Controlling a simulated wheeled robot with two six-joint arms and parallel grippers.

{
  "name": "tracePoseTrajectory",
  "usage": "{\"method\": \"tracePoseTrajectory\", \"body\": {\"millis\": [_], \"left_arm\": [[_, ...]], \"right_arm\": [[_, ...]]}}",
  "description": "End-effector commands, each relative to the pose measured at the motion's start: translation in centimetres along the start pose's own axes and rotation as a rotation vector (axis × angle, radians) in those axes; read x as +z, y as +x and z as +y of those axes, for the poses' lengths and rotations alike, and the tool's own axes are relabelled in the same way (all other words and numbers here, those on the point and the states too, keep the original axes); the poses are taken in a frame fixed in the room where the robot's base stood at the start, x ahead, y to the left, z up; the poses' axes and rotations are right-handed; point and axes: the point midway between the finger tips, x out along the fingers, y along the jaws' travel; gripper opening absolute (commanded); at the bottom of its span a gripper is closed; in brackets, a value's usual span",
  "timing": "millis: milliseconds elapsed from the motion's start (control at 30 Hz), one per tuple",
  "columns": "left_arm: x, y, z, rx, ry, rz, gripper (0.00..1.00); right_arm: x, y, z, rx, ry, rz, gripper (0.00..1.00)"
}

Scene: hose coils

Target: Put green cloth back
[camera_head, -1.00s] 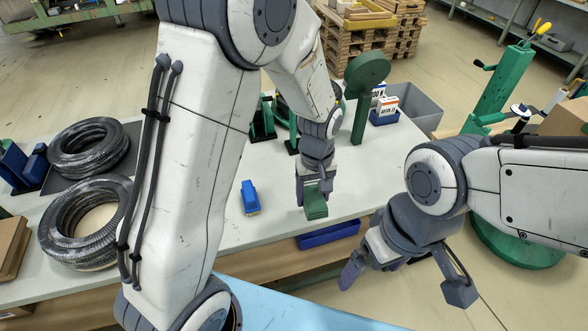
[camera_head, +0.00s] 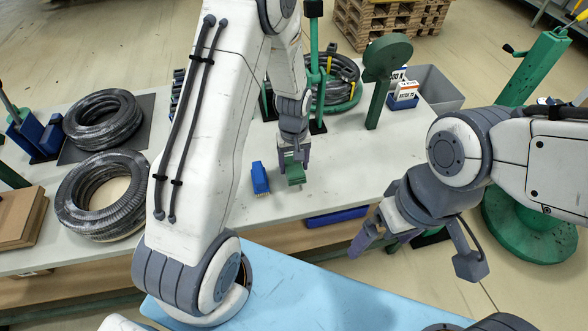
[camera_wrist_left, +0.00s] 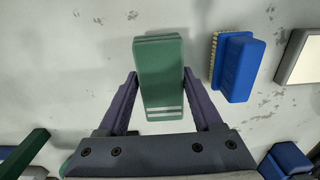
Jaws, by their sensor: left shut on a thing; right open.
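The green cloth (camera_head: 295,173) is a folded green block with pale stripes at one end. It also shows in the left wrist view (camera_wrist_left: 160,72), between the two purple fingers. My left gripper (camera_head: 292,160) is shut on the cloth and points down over the grey-white table. I cannot tell whether the cloth touches the table. In the left wrist view my left gripper (camera_wrist_left: 160,95) grips it by its sides. My right gripper (camera_head: 410,245) is open and empty, in front of the table's right front edge.
A blue brush (camera_head: 260,178) lies just left of the cloth; it also shows in the left wrist view (camera_wrist_left: 236,66). Black hose coils (camera_head: 102,193) lie at the left of the table (camera_head: 225,200). A green stand (camera_head: 377,100) and a grey bin (camera_head: 440,88) are at the right back.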

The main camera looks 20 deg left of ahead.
Motion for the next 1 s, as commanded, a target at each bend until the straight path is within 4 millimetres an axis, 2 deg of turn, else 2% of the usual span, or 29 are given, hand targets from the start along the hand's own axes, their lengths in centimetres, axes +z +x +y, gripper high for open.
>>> {"method": "tracePoseTrajectory", "body": {"millis": [100,200,600,633,700,1000], "left_arm": [[0.2,1.9,-0.1,-0.003,0.0,-0.005,0.22],[0.1,2.9,0.0,-0.002,0.0,-0.003,0.22],[0.1,3.6,0.0,-0.001,0.0,-0.001,0.22],[0.1,3.6,0.0,0.0,0.0,-0.001,0.71],[0.1,3.5,0.0,0.0,0.0,-0.001,0.97],[0.1,3.4,0.0,0.0,0.0,-0.001,0.97]], "right_arm": [[0.0,-0.5,0.0,0.0,0.0,0.0,1.0],[0.0,-0.6,0.0,0.0,0.0,0.0,1.0],[0.0,-0.2,0.0,0.0,0.0,0.0,1.0],[0.0,-0.3,0.0,0.0,0.0,0.0,1.0],[0.0,-0.3,0.0,0.0,0.0,0.0,1.0],[0.0,-0.4,0.0,0.0,0.0,0.0,1.0]]}}
